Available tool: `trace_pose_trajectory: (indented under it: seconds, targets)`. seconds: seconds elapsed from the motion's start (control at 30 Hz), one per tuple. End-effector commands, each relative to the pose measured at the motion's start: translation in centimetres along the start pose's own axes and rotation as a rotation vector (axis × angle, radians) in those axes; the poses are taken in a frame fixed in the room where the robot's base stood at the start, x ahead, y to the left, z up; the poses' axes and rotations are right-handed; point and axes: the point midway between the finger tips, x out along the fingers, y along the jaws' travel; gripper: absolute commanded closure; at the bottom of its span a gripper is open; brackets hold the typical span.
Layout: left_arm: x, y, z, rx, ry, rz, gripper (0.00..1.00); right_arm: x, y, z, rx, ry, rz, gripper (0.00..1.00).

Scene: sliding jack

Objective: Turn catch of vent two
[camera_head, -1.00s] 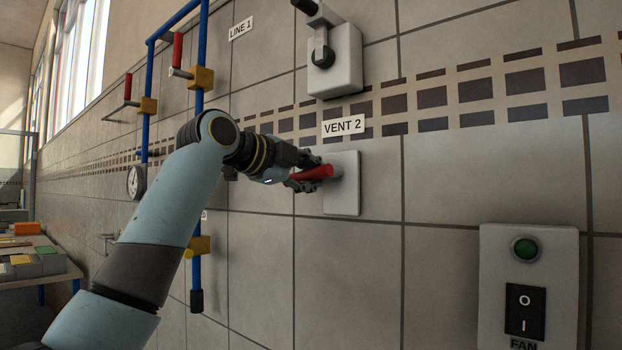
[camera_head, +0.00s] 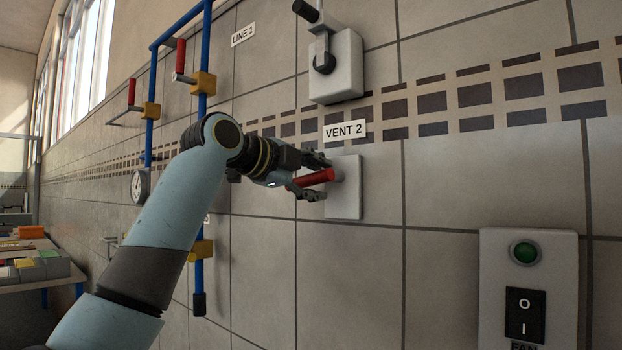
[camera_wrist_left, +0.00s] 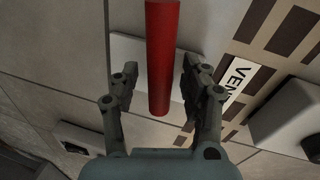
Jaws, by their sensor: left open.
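The catch of vent two is a red handle (camera_head: 313,178) on a pale square plate (camera_head: 346,190), below the white "VENT 2" label (camera_head: 345,131). The handle sticks out to the left of its pivot in the head view. My left gripper (camera_head: 318,178) is open, with its fingers above and below the handle. In the left wrist view the red handle (camera_wrist_left: 162,60) runs down between the two open fingers (camera_wrist_left: 160,95), with gaps showing on both sides. The plate (camera_wrist_left: 135,50) lies behind it. My right gripper is not in view.
Above is another pale box with a grey lever (camera_head: 335,65). A fan switch box (camera_head: 528,290) with a green button is at lower right. Blue pipes (camera_head: 150,100) with red-handled valves and a gauge (camera_head: 140,186) stand at left. The wall between is clear.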

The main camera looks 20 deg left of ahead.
Motion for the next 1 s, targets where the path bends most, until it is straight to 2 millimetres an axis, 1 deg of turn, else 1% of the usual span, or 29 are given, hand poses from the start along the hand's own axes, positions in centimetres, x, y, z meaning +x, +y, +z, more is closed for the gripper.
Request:
trace_pose_trajectory:
  seconds: [0.07, 0.17, 0.5, 0.6, 0.7, 0.8, 1.0]
  targets:
    - [-0.4, 0.0, 0.1, 0.002, -0.002, 0.0, 0.54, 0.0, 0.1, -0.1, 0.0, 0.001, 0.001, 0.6]
    - [-1.7, 0.0, 0.1, 0.003, -0.004, 0.0, 0.54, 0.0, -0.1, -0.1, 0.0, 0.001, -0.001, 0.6]
    - [-9.3, 0.0, -0.1, 0.008, -0.003, -0.001, 0.54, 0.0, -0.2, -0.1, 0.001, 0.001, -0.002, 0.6]
    - [-10.7, 0.0, -0.2, 0.007, -0.002, 0.0, 0.54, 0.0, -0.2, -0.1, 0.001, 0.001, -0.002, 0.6]
    - [-11.6, 0.0, -0.3, 0.005, 0.0, 0.0, 0.54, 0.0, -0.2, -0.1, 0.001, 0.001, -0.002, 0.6]
    - [-12.0, 0.0, -0.4, 0.003, 0.002, 0.0, 0.54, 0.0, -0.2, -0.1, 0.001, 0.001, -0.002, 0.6]
    - [-12.0, 0.0, -0.4, 0.002, 0.003, 0.0, 0.54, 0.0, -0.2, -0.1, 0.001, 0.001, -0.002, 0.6]
